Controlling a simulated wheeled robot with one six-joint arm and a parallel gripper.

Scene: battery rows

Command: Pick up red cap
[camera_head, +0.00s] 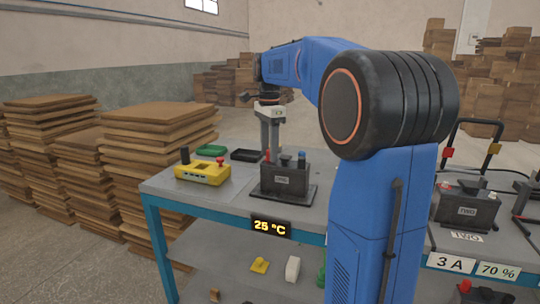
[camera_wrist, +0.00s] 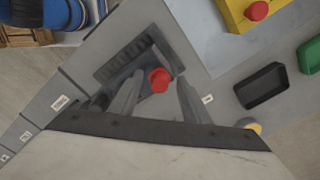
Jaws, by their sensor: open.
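The red cap (camera_head: 267,156) stands on the left side of the dark battery (camera_head: 284,181) on the table. In the wrist view the red cap (camera_wrist: 160,79) shows as a round red top between my two fingers. My gripper (camera_head: 270,146) points down just above the battery in the head view. In the wrist view my gripper (camera_wrist: 159,85) is open, with one finger on each side of the cap. I cannot tell whether either finger touches it. The base of the cap is hidden.
A yellow box (camera_head: 203,173) with a red knob (camera_head: 220,161) is to the left. A black tray (camera_head: 246,155) and a green tray (camera_head: 211,151) lie behind. Another battery (camera_head: 467,207) stands right of my arm.

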